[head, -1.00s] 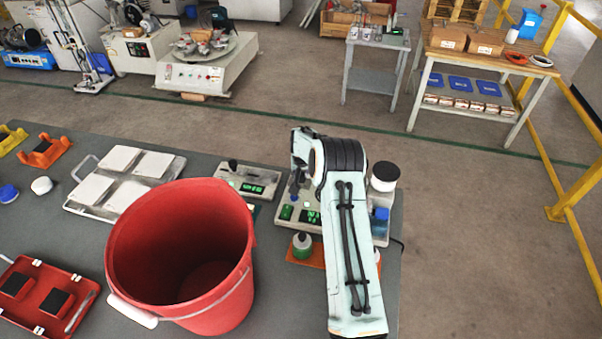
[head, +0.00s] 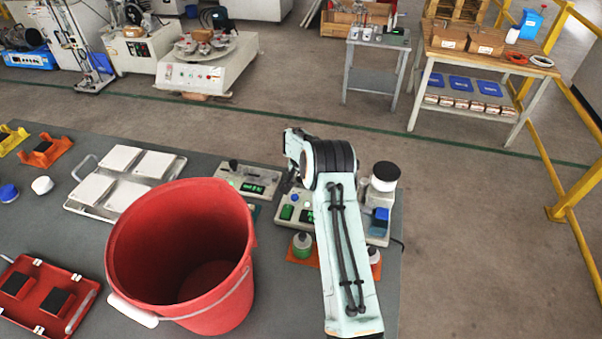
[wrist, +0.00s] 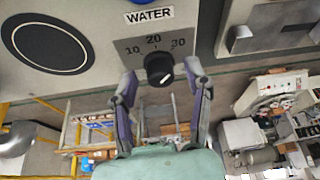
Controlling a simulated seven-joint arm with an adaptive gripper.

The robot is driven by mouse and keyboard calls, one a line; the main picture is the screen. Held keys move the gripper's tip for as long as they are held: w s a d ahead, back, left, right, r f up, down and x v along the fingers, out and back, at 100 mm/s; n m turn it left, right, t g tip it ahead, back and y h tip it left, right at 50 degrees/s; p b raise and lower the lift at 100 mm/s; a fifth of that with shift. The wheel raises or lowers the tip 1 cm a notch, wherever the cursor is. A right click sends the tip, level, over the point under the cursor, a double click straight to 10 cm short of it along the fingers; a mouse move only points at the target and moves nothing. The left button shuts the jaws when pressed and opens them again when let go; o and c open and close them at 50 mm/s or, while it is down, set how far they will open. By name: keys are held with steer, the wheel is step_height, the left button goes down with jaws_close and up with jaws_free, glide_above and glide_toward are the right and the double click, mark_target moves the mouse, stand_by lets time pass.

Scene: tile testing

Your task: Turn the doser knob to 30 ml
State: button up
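The doser's black round knob (wrist: 159,68) shows in the wrist view under a grey scale plate (wrist: 154,45) marked 10, 20 and 30, below the label WATER. A white mark on the knob slants up to the right, toward the 30 side. My gripper (wrist: 160,70) is open, one finger on each side of the knob, with gaps visible between fingers and knob. In the head view the doser (head: 292,223) stands at the bench's right end. My arm hides part of it, and the knob cannot be made out there.
A large red bucket (head: 240,285) stands left of my arm.

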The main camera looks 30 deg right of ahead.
steer(key=v, duration=1.2)
steer(key=shift+m, duration=0.7)
steer(key=x, duration=0.6)
steer(key=shift+w+f, duration=0.1)
steer(key=shift+f, duration=0.05)
steer(key=x, duration=0.5)
steer(key=shift+w+d+f, duration=0.1)
steer(key=shift+f, duration=0.15)
